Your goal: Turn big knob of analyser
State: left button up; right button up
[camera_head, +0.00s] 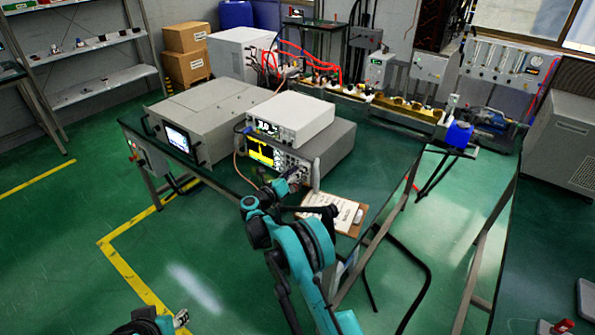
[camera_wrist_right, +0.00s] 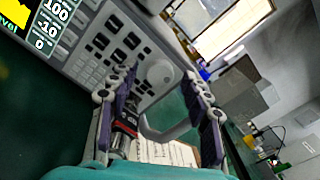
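The analyser (camera_head: 335,152) is the lower grey instrument on the dark green table, with a yellow trace on its screen. Its front panel fills the upper left of the right wrist view (camera_wrist_right: 75,68). The big round pale knob (camera_wrist_right: 160,73) is on that panel, right of the button rows. My right gripper (camera_head: 293,178) is at the right part of the panel and hides the knob in the head view. In the wrist view its two fingers (camera_wrist_right: 160,86) are spread, with the knob visible between their tips; contact cannot be told. My left gripper (camera_head: 181,318) shows only partly at the bottom edge.
A pale curved handle (camera_wrist_right: 165,132) stands out from the panel near the right fingers. A smaller instrument (camera_head: 290,117) sits on top of the analyser. A clipboard with paper (camera_head: 332,207) lies in front. A grey box with a screen (camera_head: 205,115) is to the left.

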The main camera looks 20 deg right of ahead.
jog(key=shift+a, duration=0.1)
jog(key=v, duration=1.2)
notch_tip(320, 180, up, 20)
jog(key=w+a+n+t+y, duration=0.15)
jog(key=n+t+y, duration=0.25)
jog(key=n+t, duration=0.45)
jog(key=s+a+r+n+y, duration=0.4)
jog(key=s+r+n+y, duration=0.4)
jog(key=n+y, duration=0.65)
jog(key=s+d+f+n+g+h, duration=0.1)
jog(key=s+d+f+n+g, duration=0.2)
jog(key=s+f, duration=0.4)
jog(key=s+d+f+n+g+h, duration=0.2)
jog(key=s+f+n+g, duration=0.3)
jog(key=s, duration=1)
jog(key=s+d+f+n+g+h, duration=0.1)
jog(key=s+d+f+n+g, duration=0.3)
jog(key=s+f+n, duration=0.4)
jog(key=s+d+f, duration=0.1)
jog(key=s+f, duration=0.1)
jog(key=s, duration=0.2)
jog(key=shift+f+n, duration=0.25)
jog(key=shift+n, duration=0.15)
